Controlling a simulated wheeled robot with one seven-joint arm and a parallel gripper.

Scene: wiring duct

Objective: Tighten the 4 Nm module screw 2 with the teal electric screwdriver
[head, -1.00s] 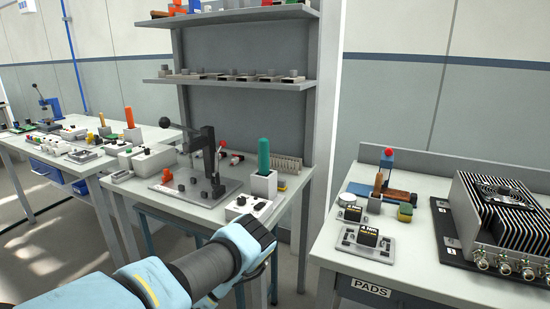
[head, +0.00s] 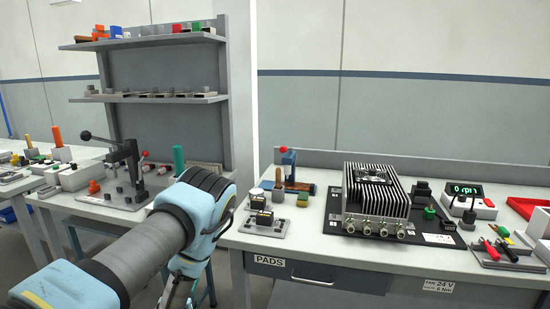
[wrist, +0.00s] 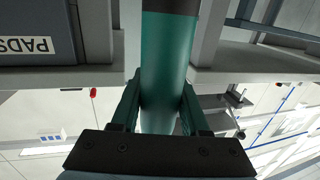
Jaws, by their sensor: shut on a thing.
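My gripper (wrist: 161,105) is shut on the teal electric screwdriver (wrist: 168,50), a thick teal cylinder with a dark band at the upper edge of the wrist view. Its tip is out of view. On the right bench, two small dark blocks stand on grey plates; the nearer block (head: 264,218) has a label too small to read here. A finned black and silver module (head: 376,195) sits on a black mat. I cannot make out screw 2.
The right bench (head: 312,215) also carries a red-topped device (head: 287,165), a green-lit display box (head: 468,200) and red and black hand tools (head: 495,248). A teal-green handle (head: 179,160) stands on the left bench behind my arm. The bench front near the PADS drawer (head: 270,262) is clear.

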